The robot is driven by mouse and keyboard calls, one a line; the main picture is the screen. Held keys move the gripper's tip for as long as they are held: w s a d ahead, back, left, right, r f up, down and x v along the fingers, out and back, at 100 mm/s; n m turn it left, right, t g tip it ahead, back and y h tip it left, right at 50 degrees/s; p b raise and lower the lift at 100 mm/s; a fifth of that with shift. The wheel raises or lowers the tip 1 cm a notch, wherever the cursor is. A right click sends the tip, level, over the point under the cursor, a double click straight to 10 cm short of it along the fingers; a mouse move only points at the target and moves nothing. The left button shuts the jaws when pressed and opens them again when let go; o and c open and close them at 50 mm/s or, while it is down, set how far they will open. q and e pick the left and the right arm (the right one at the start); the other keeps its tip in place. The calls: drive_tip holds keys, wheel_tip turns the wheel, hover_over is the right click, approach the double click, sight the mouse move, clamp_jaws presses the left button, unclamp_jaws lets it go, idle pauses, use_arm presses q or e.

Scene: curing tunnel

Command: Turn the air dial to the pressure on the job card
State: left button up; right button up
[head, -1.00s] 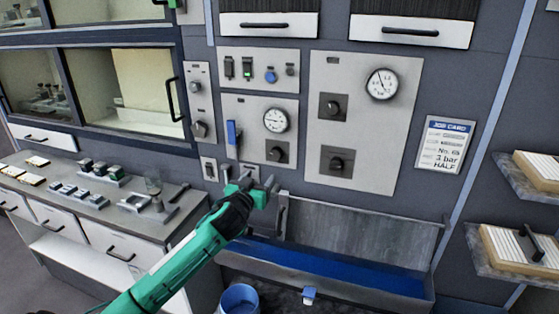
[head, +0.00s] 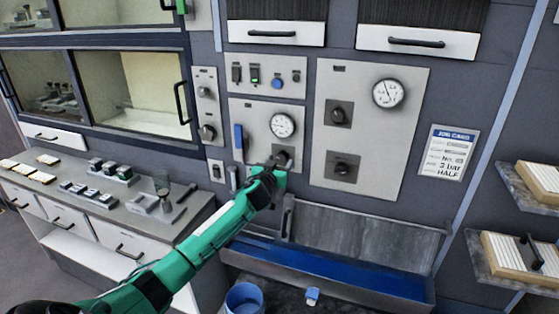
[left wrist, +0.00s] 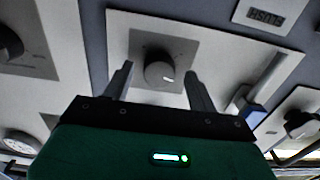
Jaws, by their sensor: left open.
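The job card (head: 447,152) hangs on the wall at the right; it reads "bar" and "HALF", and the small figure before "bar" looks like a 3. The smaller panel (head: 240,112) has a round gauge (head: 283,125) with a dark dial (head: 282,153) below it, partly hidden by my gripper. My left gripper (head: 277,166) is open in front of that dial. In the left wrist view the round dial (left wrist: 159,75) with a white mark shows between the two spread fingers (left wrist: 160,85); contact cannot be told. No air label is readable. My right gripper is out of view.
A larger panel (head: 390,165) to the right carries another gauge (head: 388,93) and two dark knobs. A blue lever (head: 239,137) is close left of the dial. A metal trough (head: 370,232) runs below, with a blue bucket (head: 244,298) in front.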

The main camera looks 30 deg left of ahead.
use_arm(q)
drive_tip(key=shift+w+a, duration=0.1)
drive_tip(key=shift+w, duration=0.2)
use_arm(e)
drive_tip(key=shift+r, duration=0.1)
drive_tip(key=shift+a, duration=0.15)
use_arm(q)
drive_tip(key=c, duration=1)
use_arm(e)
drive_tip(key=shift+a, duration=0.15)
use_arm(q)
drive_tip(key=shift+m, duration=0.3)
